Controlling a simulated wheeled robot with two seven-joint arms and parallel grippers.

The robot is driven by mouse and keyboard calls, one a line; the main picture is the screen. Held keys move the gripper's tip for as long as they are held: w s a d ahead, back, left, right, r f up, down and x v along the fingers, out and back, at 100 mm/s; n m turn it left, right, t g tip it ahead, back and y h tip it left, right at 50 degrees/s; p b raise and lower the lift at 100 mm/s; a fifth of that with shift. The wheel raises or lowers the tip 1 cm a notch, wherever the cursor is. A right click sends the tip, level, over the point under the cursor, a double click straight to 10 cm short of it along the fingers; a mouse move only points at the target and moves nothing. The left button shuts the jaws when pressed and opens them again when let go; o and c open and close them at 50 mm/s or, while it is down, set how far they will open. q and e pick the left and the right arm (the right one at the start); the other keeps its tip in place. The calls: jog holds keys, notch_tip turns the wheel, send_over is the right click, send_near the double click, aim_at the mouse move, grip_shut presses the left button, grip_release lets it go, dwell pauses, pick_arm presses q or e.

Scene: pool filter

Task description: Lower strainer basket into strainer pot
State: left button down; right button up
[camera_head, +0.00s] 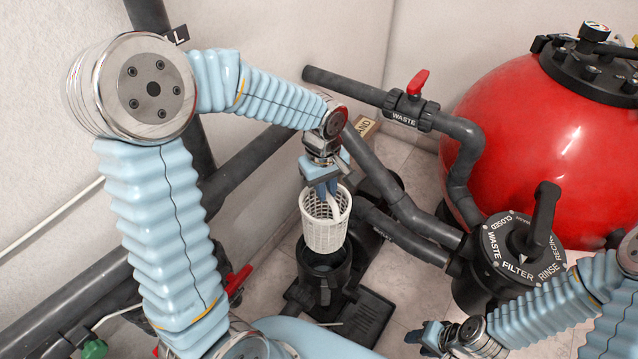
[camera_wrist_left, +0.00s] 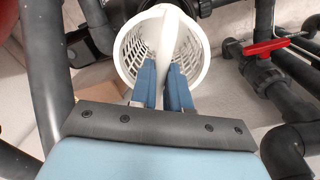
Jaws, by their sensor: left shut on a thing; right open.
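The white strainer basket (camera_head: 323,228) hangs upright in the head view, its mesh wall visible. My left gripper (camera_head: 330,190) is above it, shut on the basket's handle. In the left wrist view the blue fingers (camera_wrist_left: 165,92) pinch the white handle strip across the mouth of the basket (camera_wrist_left: 136,54). The black strainer pot (camera_head: 324,268) is right below the basket, its mouth open. The basket's bottom overlaps the pot's mouth in the picture; I cannot tell whether it is inside. My right gripper (camera_head: 425,338) is open and empty at the lower right.
A black multiport valve (camera_head: 505,262) and a red filter tank (camera_head: 555,150) stand to the right. Black pipes run behind the pot, with a red-handled waste valve (camera_head: 413,98). Another red valve handle (camera_head: 238,281) is left of the pot. Some tiled floor (camera_head: 415,290) is clear.

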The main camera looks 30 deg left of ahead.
aim_at(325, 215)
pick_arm(q)
notch_tip(325, 215, down, 5)
jog(key=b, duration=0.4)
jog(key=shift+b, duration=0.3)
dwell(1.0)
jog(key=shift+f, duration=0.1)
jog(key=shift+s+f+b, duration=0.15)
jog(key=shift+f+b, duration=3.05)
jog(key=shift+f, duration=0.2)
